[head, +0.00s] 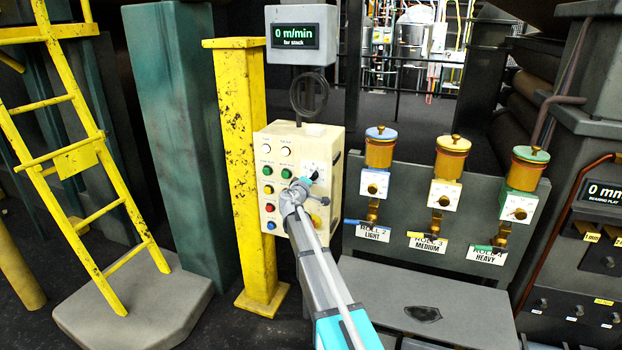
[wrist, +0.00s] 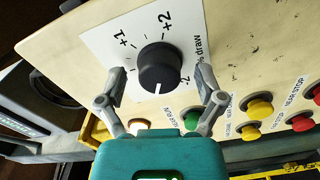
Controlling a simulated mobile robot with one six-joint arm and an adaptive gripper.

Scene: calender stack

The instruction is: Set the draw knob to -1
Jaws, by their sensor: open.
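The draw knob (wrist: 161,68) is a round black knob on a white dial plate (wrist: 103,48) marked "% draw". In the wrist view, +1 and +2 show above it and a "2" at its lower right; no -1 label can be made out. The knob's white mark points down in that view, toward my gripper's body. My gripper (wrist: 160,77) is open, with one finger on each side of the knob. I cannot tell whether either finger touches it. In the head view, my gripper (head: 300,187) is at the panel beside the knob (head: 314,176).
The cream control box (head: 263,216) carries several coloured buttons close to my gripper. A yellow post (head: 240,150) stands left of it. A display (head: 300,36) above reads 0 m/min. Oil cups with dials (head: 374,186) stand to the right.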

